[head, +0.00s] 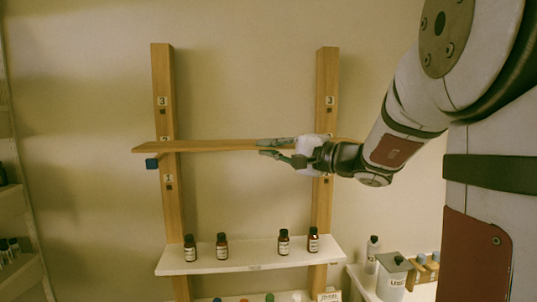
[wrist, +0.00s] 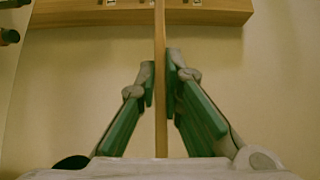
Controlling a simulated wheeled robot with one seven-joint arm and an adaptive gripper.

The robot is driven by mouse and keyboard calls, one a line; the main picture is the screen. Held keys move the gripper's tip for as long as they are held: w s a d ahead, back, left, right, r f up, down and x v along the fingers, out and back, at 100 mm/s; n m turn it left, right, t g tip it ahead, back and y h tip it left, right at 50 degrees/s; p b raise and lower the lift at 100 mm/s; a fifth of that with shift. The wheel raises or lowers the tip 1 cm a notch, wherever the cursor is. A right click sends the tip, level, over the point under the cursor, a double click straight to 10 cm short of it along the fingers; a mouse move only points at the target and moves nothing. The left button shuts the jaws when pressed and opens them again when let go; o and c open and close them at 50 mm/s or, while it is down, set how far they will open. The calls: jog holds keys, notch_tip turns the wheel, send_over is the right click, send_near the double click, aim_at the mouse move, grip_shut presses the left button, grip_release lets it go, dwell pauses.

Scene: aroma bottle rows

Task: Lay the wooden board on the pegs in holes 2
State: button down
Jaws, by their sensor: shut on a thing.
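The long wooden board (head: 205,146) lies roughly level across the two wooden uprights, near the labels 2. My gripper (head: 262,148) is shut on its right part. In the wrist view the board (wrist: 160,110) runs edge-on between the green pads of my gripper (wrist: 160,72). A blue peg (head: 152,163) sticks out at the left upright (head: 162,75), just under the board's left end; I cannot tell whether they touch. The peg at the right upright (head: 326,75) is not visible; my gripper covers that area.
A white shelf (head: 255,256) lower on the uprights carries several brown bottles (head: 283,242). A side surface at lower right holds a white container (head: 393,276) and a bottle (head: 372,254). Another shelf (head: 20,270) with bottles stands at far left. The wall space above the board is clear.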

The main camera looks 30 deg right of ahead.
jog(key=shift+w+d+b, duration=0.55)
jog(key=shift+w+b, duration=0.15)
jog(key=shift+w, duration=0.65)
jog(key=shift+w+d+b, duration=0.55)
jog(key=shift+w+b, duration=0.1)
jog(key=shift+w, duration=0.65)
jog(key=shift+w+d+b, duration=0.55)
jog(key=shift+w+b, duration=0.15)
jog(key=shift+w, duration=0.65)
jog(key=shift+f+b, duration=0.65)
jog(key=shift+f, duration=0.15)
jog(key=shift+f+b, duration=0.6)
jog(key=shift+f, duration=0.05)
jog(key=c, duration=1.7)
grip_release()
jog(key=shift+s, duration=0.1)
jog(key=shift+o, duration=0.2)
jog(key=v, duration=1.2)
